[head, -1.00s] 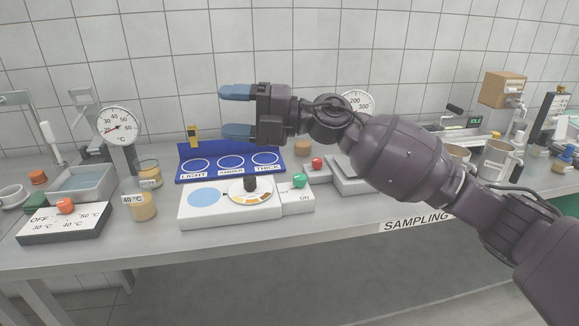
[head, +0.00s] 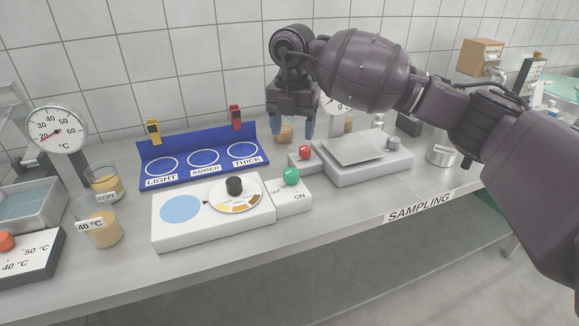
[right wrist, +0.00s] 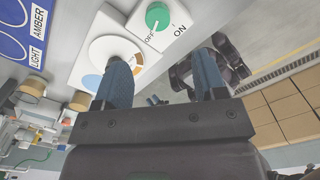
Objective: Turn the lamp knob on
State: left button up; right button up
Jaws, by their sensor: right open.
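The lamp knob is a green knob (head: 291,176) on a small white switch box (head: 291,199) marked OFF and ON. It also shows at the top of the right wrist view (right wrist: 157,15), where a white mark on it seems to face the OFF side. My right gripper (head: 292,131) points down with its two blue fingers apart and nothing between them. It is above and behind the green knob, near the red knob, and not touching the green one. In the right wrist view, the fingers (right wrist: 163,75) lie below the knob in the picture. My left gripper is out of view.
A white panel (head: 165,236) with a black knob (head: 234,186) adjoins the switch box. A red knob (head: 305,153) and a scale (head: 368,166) stand behind right. A blue rack (head: 205,172) stands behind left. Jars (head: 100,226) and a dial gauge (head: 58,132) are at left.

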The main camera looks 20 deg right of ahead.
aim_at(291, 171)
notch_tip(291, 171, down, 10)
jog(key=shift+w+a+r+b, duration=0.1)
jog(key=shift+r+b, duration=0.05)
jog(key=shift+b, duration=0.75)
jog(key=shift+f, duration=0.7)
jog(key=c, duration=0.9)
